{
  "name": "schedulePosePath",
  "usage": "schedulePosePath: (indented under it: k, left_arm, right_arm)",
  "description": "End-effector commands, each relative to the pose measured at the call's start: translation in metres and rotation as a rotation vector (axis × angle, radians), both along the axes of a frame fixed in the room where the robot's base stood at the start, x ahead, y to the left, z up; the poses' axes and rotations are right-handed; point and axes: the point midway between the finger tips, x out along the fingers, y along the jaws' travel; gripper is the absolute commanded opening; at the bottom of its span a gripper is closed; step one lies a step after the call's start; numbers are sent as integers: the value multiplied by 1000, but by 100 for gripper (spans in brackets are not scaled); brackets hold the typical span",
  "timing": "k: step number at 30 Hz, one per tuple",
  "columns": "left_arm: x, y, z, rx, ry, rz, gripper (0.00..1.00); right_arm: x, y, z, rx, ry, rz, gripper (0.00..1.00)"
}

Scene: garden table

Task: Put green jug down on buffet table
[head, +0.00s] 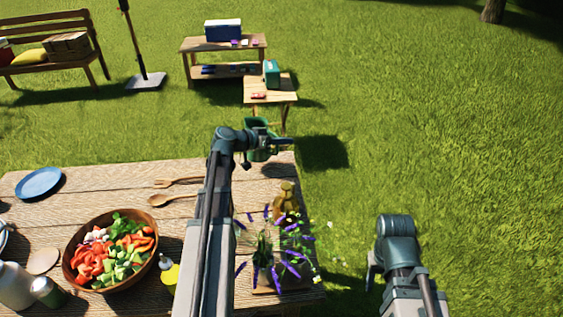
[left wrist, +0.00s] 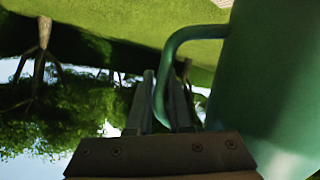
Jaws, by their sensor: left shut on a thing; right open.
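The green jug (head: 259,155) is at the far right edge of the wooden table (head: 110,180) in the head view, partly hidden by my gripper. I cannot tell whether it touches the table or hangs above it. My left gripper (head: 270,141) is shut on the jug's handle. In the left wrist view the jug's body (left wrist: 270,90) fills the right side, and its curved handle (left wrist: 170,55) passes between the fingers (left wrist: 165,100). My right gripper (head: 374,270) is open and empty over the grass, right of the table.
A salad bowl (head: 110,250), a blue plate (head: 39,183), wooden utensils (head: 172,198), a yellow bottle (head: 169,275) and lavender (head: 265,250) with a brown jar-like object (head: 287,198) stand on the table. Beyond are a small table (head: 271,96), a shelf table (head: 222,44) and a bench (head: 50,40).

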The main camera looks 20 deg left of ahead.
Motion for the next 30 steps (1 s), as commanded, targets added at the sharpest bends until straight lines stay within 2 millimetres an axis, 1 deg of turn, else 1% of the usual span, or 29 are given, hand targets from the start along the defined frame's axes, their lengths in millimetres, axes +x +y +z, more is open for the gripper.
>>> schedulePosePath:
  k: [1, 2, 4, 9, 11, 21, 30]
  left_arm:
    - [0, 0, -15, 0, -1, 0, 0]
    - [0, 0, -18, 0, -1, 0, 0]
    - [0, 0, -21, 0, -1, 0, 0]
    - [0, 0, -20, 0, -1, 0, 0]
    - [0, 0, -23, 0, -1, 0, 0]
    - [0, 0, -58, 0, -1, 0, 0]
    - [0, 0, -57, 0, -1, 0, 0]
  right_arm:
    - [0, 0, -15, 0, 0, 0, 50]
    - [0, 0, -18, 0, 0, 0, 50]
    - [0, 0, -21, 0, 0, 0, 50]
    - [0, 0, -20, 0, 0, 0, 50]
    - [0, 0, -23, 0, 0, 0, 50]
    - [0, 0, -58, 0, 0, 1, 50]
    - [0, 0, -57, 0, 0, 1, 50]
